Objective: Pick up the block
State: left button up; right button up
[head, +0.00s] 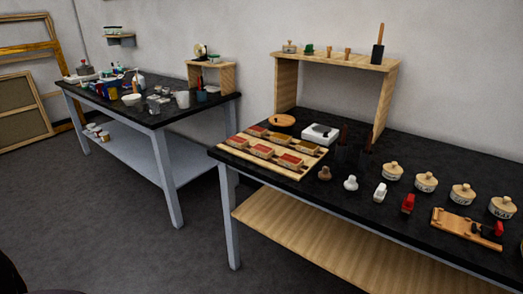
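No single item stands out clearly as the block. Several small red-brown and yellowish block-like pieces sit on a light wooden tray (300,172) at the left end of the near black table. A small white piece (380,191) and a small red piece (408,204) stand near that table's front edge. A square white item (320,134) with a dark top lies behind the tray. Neither of my grippers is in view.
The near black table (345,205) holds several lidded pots (426,182), a wooden board (465,229) and a wooden shelf (335,60). A second cluttered table (180,115) stands to the left. Open grey floor (90,220) lies in front.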

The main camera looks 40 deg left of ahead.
aim_at(260, 150)
jog(key=i+j+z, duration=0.2)
jog(key=j, duration=1.25)
jog(key=i+j+z, duration=0.2)
jog(key=j, duration=1.25)
jog(key=j+z, duration=0.15)
jog(key=j, duration=1.35)
jog(key=i, duration=0.1)
